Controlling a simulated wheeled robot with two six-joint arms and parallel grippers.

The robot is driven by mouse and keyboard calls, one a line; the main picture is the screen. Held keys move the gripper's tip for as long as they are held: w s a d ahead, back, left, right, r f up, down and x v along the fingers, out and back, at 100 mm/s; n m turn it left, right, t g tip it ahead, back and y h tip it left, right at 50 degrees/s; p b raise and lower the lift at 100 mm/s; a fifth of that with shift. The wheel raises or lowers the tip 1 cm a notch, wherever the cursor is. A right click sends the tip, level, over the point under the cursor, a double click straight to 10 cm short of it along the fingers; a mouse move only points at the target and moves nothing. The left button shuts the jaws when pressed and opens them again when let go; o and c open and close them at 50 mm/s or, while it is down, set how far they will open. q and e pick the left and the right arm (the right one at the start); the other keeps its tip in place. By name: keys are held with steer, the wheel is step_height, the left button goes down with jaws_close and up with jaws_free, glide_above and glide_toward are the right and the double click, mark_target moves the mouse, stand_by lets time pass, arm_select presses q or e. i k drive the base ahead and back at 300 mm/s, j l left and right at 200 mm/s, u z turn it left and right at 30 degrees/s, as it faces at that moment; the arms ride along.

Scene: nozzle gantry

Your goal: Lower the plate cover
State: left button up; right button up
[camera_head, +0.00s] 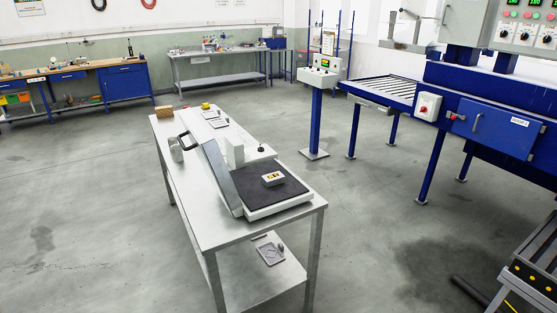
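The plate cover (219,173) is a flat grey panel on the left side of a low white device on the steel table. A small white block with a yellow-and-black label (273,179) sits on the black plate. Neither of my grippers is in view.
The steel table (222,233) has a lower shelf holding a small grey tray (270,253). A yellow item (205,106) and a brown block (163,112) sit at its far end. A blue machine with a roller conveyor (383,91) stands right. Grey floor lies open around the table.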

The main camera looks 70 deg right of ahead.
mark_target(207, 147)
steer(key=z, duration=1.7)
